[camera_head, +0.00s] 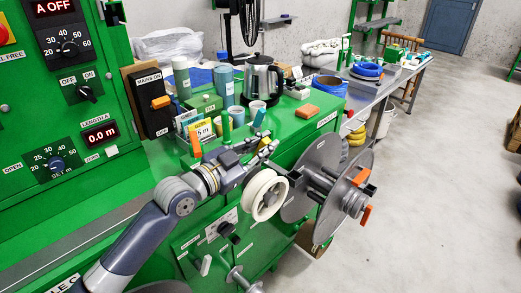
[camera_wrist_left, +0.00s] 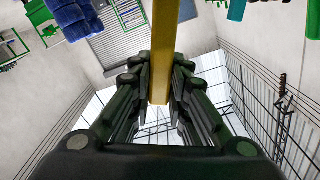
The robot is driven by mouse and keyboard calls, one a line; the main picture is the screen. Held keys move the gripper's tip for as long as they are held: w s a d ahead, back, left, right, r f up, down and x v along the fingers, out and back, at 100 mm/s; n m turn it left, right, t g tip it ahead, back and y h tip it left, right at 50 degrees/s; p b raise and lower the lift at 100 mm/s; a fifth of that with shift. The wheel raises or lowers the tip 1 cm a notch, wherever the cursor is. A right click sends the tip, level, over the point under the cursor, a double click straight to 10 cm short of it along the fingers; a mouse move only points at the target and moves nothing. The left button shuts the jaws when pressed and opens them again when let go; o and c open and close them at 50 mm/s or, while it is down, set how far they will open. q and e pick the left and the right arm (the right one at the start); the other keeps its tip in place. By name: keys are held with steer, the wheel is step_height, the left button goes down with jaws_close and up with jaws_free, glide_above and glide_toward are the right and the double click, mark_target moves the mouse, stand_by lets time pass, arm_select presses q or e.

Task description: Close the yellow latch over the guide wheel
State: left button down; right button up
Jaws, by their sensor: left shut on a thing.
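The pale guide wheel (camera_head: 265,195) stands upright at the front of the green machine in the head view. My left gripper (camera_head: 268,148) is just above and behind the wheel. In the left wrist view a yellow bar, the yellow latch (camera_wrist_left: 162,65), runs between the two dark fingers (camera_wrist_left: 162,92), which are shut on it. The latch cannot be made out clearly in the head view, where the gripper and wrist cover that spot. My right gripper does not show in either view.
A large grey reel (camera_head: 312,180) with orange handles stands right of the wheel. A kettle (camera_head: 262,78), cups and an orange block (camera_head: 307,111) stand on the green top behind. A control panel (camera_head: 60,90) is at left. The floor at right is mostly clear.

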arm_select(q)
steer(key=shift+s+d+f+m+b, duration=0.2)
steer(key=shift+f+m+b, duration=0.05)
steer(key=shift+m, duration=0.3)
steer(key=shift+s+d+f+m+b, duration=0.15)
steer(key=shift+s+f+m+b, duration=0.05)
steer(key=shift+m, duration=0.35)
steer(key=m, duration=0.1)
steer(key=s+d+f+m, duration=0.1)
steer(key=shift+m+b, duration=0.3)
steer(key=shift+b, duration=0.1)
steer(key=m, duration=0.1)
steer(key=f, duration=0.1)
steer(key=m, duration=0.1)
steer(key=shift+s+d+f+m, duration=0.15)
steer(key=shift+s+d+m, duration=0.15)
steer(key=shift+s+d+f+m+b, duration=0.15)
steer(key=shift+f+m, duration=0.5)
steer(key=shift+m, duration=0.45)
steer(key=shift+s+d+f+m+b, duration=0.15)
steer(key=shift+f+m, duration=0.45)
steer(key=shift+m, duration=0.5)
steer(key=c, duration=1.5)
jaws_free()
